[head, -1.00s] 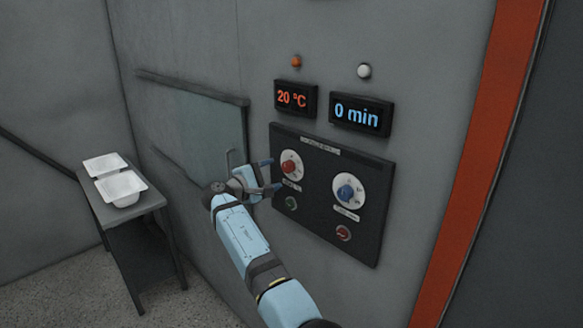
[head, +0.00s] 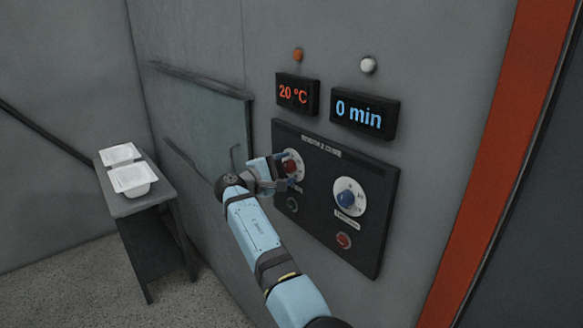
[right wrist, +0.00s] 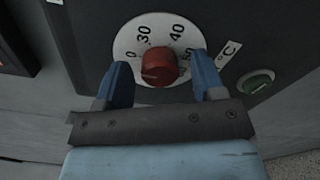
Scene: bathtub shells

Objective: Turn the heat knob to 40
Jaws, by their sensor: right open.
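The red heat knob (head: 290,167) sits on a white dial on the dark control panel (head: 320,225). In the right wrist view the red knob (right wrist: 159,67) is at the centre of its dial, with 30, 40 and a °C label legible. The temperature display (head: 297,94) reads 20 °C. My right gripper (head: 283,168) is at the heat knob. In the right wrist view its blue fingers (right wrist: 160,80) are open, one on each side of the knob, with visible gaps. My left gripper is not in view.
A blue knob (head: 346,198) is to the right, under a display (head: 364,113) reading 0 min. A green button (right wrist: 256,82) and a red button (head: 343,241) are below the knobs. A side table (head: 150,203) with white shells (head: 133,179) stands at the left.

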